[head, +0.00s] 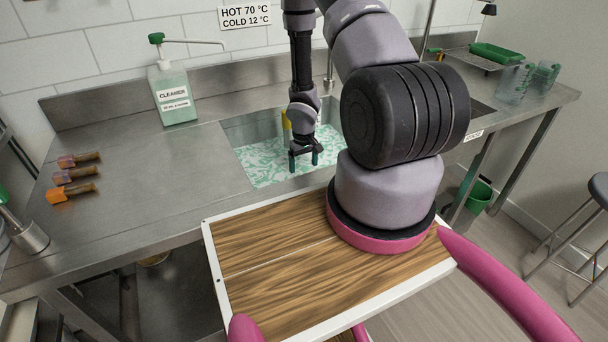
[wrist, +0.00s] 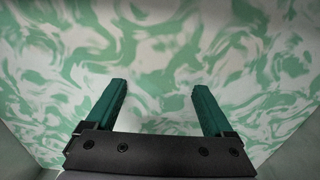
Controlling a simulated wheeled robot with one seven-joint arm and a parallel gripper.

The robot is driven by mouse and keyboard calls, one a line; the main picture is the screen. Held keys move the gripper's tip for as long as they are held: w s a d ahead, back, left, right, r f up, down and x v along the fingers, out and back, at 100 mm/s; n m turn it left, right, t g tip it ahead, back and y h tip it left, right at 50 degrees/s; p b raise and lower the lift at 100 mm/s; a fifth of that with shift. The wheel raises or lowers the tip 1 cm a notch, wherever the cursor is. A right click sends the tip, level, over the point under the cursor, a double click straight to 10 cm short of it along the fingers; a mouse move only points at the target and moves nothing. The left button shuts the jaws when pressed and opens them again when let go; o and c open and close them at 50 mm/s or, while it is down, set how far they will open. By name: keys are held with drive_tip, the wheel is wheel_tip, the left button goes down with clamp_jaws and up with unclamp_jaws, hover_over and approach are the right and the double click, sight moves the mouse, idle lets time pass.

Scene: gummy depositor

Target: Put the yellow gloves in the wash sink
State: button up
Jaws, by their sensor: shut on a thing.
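My gripper (head: 304,160) points down over the wash sink (head: 233,128). Its two green-tipped fingers stand apart in the wrist view (wrist: 160,86). I see no thing between them there, only the green-and-white swirled surface (wrist: 160,40) in the sink. I cannot tell whether the fingers bear on anything. A small yellow patch (head: 285,121) shows at the back of the sink, just left of my wrist. It may be part of the yellow gloves; my arm hides some of it. No yellow shows in the wrist view.
A cleaner bottle (head: 173,95) with a pump stands behind the sink's left side. Several orange-and-brown items (head: 75,177) lie at the counter's left.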

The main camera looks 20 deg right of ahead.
drive_tip(key=shift+f, duration=0.8)
drive_tip(key=o, duration=1.5)
